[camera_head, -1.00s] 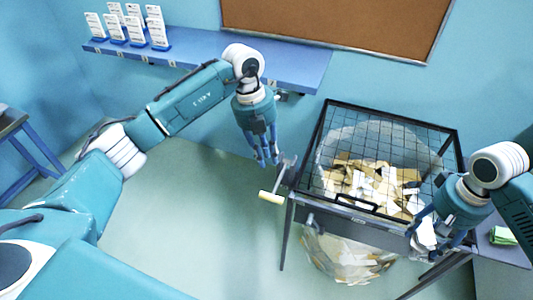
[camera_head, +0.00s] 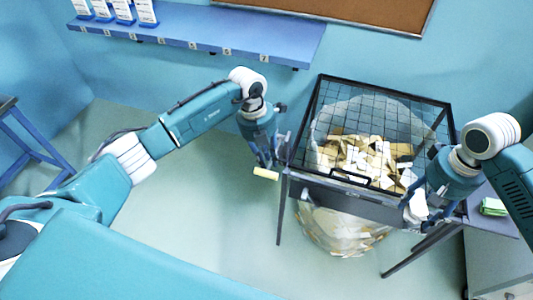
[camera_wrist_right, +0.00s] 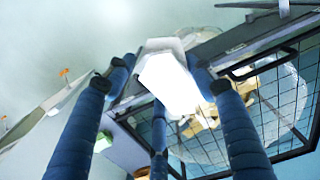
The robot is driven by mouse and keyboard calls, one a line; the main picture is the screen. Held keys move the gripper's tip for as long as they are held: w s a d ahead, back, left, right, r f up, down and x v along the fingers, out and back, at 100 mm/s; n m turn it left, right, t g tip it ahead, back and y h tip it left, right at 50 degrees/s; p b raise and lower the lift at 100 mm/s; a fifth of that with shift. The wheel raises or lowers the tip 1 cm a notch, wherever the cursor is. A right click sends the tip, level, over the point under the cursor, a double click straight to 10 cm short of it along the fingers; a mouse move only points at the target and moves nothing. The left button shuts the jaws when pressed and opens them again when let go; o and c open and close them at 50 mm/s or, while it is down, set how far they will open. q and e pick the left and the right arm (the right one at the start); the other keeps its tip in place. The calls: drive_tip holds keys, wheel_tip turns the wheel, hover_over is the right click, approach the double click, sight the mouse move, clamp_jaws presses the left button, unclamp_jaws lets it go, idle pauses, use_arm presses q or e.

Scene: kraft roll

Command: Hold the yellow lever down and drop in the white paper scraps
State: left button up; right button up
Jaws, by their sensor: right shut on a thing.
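The lever with its pale yellow handle (camera_head: 265,174) sticks out at the left front corner of the mesh-topped bin (camera_head: 330,192). My left gripper (camera_head: 265,158) is right above the handle, fingers pointing down. Whether it touches the lever, and how far its fingers are apart, is unclear. My right gripper (camera_head: 418,206) is shut on white paper scraps (camera_wrist_right: 170,82) over the bin's right front edge. In the right wrist view, its blue fingers surround the scraps. Brown and white scraps (camera_head: 370,157) lie under the black mesh.
A clear bag with scraps (camera_head: 340,232) hangs under the bin. A side table (camera_head: 495,218) with a green-topped pad (camera_head: 493,206) stands at the right. A blue wall shelf (camera_head: 200,28) with white cards is behind. The floor left of the bin is clear.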

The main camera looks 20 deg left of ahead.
use_arm(q)
clamp_jaws()
drive_tip(key=shift+f, duration=0.1)
